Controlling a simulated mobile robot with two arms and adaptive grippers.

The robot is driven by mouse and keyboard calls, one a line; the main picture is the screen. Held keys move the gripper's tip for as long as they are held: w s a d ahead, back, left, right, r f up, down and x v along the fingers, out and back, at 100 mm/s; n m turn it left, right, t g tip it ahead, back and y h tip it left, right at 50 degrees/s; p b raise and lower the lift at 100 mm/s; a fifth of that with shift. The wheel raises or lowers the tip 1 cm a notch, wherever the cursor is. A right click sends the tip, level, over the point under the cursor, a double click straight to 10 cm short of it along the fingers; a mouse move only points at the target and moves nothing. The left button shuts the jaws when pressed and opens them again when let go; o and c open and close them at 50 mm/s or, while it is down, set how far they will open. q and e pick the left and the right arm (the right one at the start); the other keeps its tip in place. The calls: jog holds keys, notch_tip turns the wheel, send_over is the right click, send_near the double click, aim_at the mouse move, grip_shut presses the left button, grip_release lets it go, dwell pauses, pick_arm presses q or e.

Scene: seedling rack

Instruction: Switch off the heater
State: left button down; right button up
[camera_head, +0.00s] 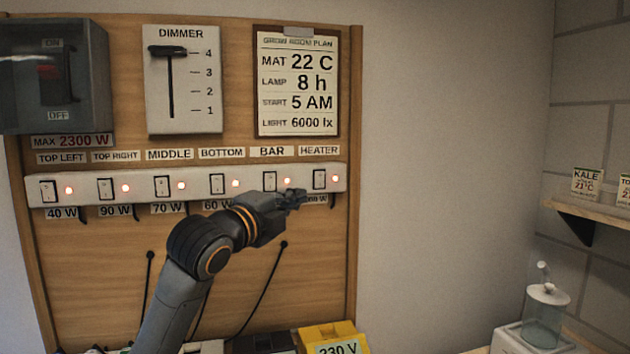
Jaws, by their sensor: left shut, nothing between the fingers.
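The heater switch (319,179) is a small rocker at the right end of a white switch strip (205,184), under the label HEATER (319,150). A red light (336,179) glows beside it. My left gripper (302,197) is shut and empty, just below and left of the heater switch. I cannot tell whether it touches the strip. It partly covers the wattage label under the heater switch. My right gripper is not in view.
The BAR switch (269,181) sits close to my gripper, with several more lit switches leftward. A dimmer (182,80), a covered main switch (55,75) and a grow room plan (297,85) hang above. A yellow 230 V box (333,335) stands below.

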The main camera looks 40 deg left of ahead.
pick_arm(q)
jog(key=p, duration=0.4)
send_near(323, 174)
jog(key=w+d, duration=0.3)
jog(key=w, duration=0.1)
jog(key=a, duration=0.1)
jog(key=w+a+p, duration=0.1)
jog(key=shift+w+a+r, duration=0.1)
jog(key=shift+w+a, duration=0.2)
jog(key=shift+a, duration=0.05)
jog(key=shift+w+a, duration=0.2)
jog(key=shift+a, duration=0.1)
jog(key=shift+w+a+r+p, duration=0.1)
jog(key=shift+w+a+p, duration=0.05)
jog(key=shift+p, duration=0.15)
